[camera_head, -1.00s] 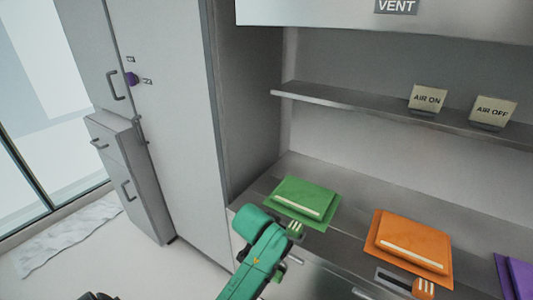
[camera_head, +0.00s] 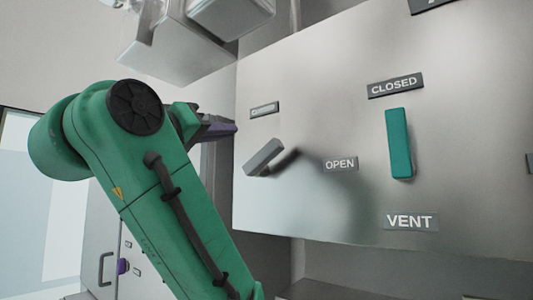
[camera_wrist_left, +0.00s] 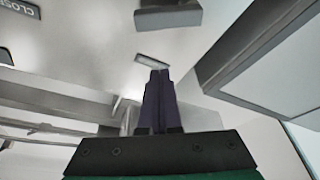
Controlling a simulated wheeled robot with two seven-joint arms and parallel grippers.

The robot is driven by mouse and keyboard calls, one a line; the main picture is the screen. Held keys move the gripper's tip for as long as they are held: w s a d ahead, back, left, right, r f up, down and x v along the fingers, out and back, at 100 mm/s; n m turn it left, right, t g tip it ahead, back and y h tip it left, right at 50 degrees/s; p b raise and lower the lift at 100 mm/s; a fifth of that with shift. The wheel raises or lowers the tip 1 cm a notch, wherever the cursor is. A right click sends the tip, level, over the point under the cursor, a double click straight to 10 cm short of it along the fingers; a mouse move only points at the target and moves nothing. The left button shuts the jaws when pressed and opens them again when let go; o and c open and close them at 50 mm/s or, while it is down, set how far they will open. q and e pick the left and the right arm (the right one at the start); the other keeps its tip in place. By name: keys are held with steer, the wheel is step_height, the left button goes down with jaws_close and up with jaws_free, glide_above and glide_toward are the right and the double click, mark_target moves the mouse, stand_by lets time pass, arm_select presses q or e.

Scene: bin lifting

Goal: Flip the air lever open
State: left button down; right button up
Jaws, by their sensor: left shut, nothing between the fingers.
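In the head view a grey lever (camera_head: 263,158) sits on the metal panel (camera_head: 330,210), tilted with its upper end to the right. A small label (camera_head: 264,109), blurred, is above it, and an OPEN label (camera_head: 340,164) is to its right. No AIR label shows. A teal lever (camera_head: 398,143) stands upright between a CLOSED label (camera_head: 395,86) and a VENT label (camera_head: 411,221). My left gripper (camera_head: 232,127) is shut and empty at the panel's left edge, up and left of the grey lever, apart from it. Its dark purple fingers (camera_wrist_left: 158,80) show together in the left wrist view.
Grey box-like fittings (camera_head: 185,38) hang above and left of the panel, close over my left gripper. A grey cabinet (camera_head: 100,250) stands at the lower left.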

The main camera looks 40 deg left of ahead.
arm_select(q)
step_height(320, 180, up, 4)
steer(key=p, duration=0.6)
glide_above(266, 160)
steer(key=s+a, duration=0.2)
steer(key=a, duration=0.1)
steer(key=f, duration=0.1)
steer(key=d+f, duration=0.1)
steer(key=f, duration=0.1)
steer(key=d+f, duration=0.1)
steer(key=shift+w+d+f, duration=0.15)
steer(key=shift+d+f, duration=0.05)
steer(key=shift+f, duration=0.05)
steer(key=shift+a, duration=0.1)
steer(key=shift+w+f, duration=0.1)
